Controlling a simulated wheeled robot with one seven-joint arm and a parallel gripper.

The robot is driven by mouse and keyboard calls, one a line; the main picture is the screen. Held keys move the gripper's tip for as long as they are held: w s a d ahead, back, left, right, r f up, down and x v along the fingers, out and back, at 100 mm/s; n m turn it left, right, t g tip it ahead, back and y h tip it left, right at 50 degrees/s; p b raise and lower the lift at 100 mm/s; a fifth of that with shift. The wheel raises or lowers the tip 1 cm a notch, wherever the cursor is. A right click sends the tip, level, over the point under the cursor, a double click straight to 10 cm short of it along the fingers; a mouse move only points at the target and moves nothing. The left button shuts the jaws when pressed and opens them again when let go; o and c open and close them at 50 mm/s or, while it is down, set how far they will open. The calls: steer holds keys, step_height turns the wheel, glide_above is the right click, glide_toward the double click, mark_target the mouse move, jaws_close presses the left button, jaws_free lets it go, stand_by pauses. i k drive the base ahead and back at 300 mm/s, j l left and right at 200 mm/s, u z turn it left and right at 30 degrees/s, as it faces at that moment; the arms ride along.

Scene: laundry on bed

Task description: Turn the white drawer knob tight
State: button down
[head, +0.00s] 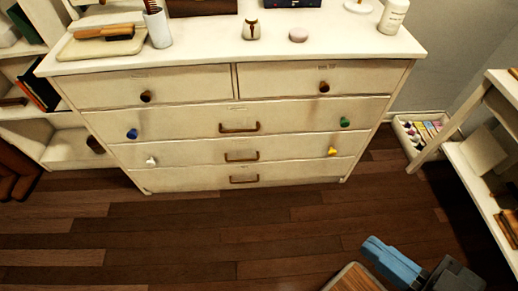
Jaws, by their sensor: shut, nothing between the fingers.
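The white drawer knob (151,161) is small and sits at the left of the second wide drawer from the top (190,152) on a cream dresser (335,104). It stands out a little from the drawer front. How tight it sits cannot be told from here. The drawer looks closed. A blue and dark grey part of my arm (393,262) shows at the bottom right, far from the knob. My gripper's fingers cannot be made out in this view. Nothing touches the knob.
Other knobs are blue (132,134), green (345,122), yellow (332,152) and brown (146,96). A cup (159,30), jar (251,27) and bottle (393,16) stand on top. A shelf (470,160) stands right. The wooden floor (200,225) before the dresser is clear.

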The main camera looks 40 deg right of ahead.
mark_target(151, 163)
steer(key=i+j+u, duration=0.2)
steer(key=i+u, duration=0.15)
steer(key=i, duration=0.25)
steer(key=i+u, duration=0.4)
steer(key=i, duration=0.15)
steer(key=i+u, duration=0.35)
steer(key=i, duration=0.25)
